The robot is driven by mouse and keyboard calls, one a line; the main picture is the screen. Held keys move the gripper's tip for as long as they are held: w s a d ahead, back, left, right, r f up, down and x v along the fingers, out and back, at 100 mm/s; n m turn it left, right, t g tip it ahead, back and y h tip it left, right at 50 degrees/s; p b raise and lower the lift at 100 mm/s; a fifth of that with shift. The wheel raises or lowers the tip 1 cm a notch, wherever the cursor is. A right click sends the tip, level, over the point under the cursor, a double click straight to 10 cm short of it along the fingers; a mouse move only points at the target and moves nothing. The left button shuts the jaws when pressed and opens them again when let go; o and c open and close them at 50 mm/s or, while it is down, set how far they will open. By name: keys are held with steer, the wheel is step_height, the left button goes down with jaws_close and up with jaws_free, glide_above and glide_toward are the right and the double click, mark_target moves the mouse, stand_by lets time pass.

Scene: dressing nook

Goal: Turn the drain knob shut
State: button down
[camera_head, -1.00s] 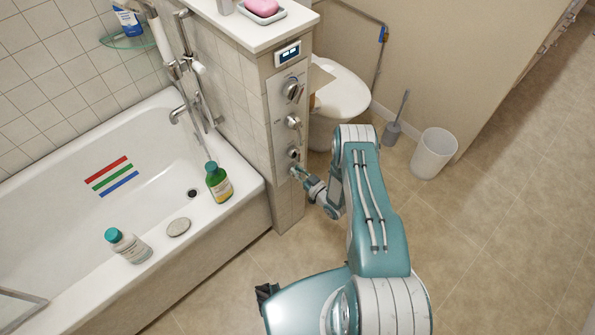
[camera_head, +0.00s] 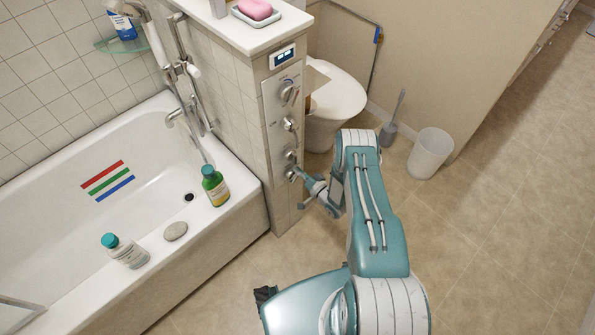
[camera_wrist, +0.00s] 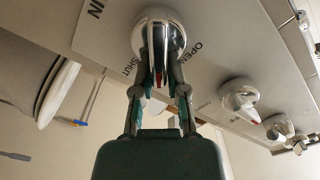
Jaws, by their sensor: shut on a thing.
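The drain knob (camera_wrist: 148,27) is a shiny chrome dial with a raised grip bar, filling the top middle of the wrist view. The words OPEN and SHUT stand on the plate beside it. A red line shows on the bar, which points down the picture towards my gripper. My gripper (camera_wrist: 161,74) is shut on the bar, one finger on each side. In the head view my gripper (camera_head: 301,176) is at the lowest knob of the control panel (camera_head: 273,108), and the knob is mostly hidden there.
Other chrome knobs (camera_wrist: 238,98) sit along the same panel. The toilet (camera_head: 337,98) and bin (camera_head: 430,153) stand behind my arm.

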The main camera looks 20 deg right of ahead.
steer(key=m, duration=0.1)
steer(key=f+m, duration=0.1)
steer(key=m, duration=0.2)
steer(key=shift+s+f+m, duration=0.2)
steer(key=shift+f+m, duration=0.1)
steer(key=shift+f, duration=0.1)
steer(key=shift+f+m, duration=0.15)
steer(key=shift+m, duration=0.65)
steer(key=shift+f+m, duration=0.15)
steer(key=shift+m, duration=0.65)
steer(key=c, duration=0.7)
jaws_free()
steer(key=shift+a, duration=0.1)
steer(key=v, duration=1.1)
steer(key=shift+s+d, duration=0.25)
steer(key=shift+d, duration=0.1)
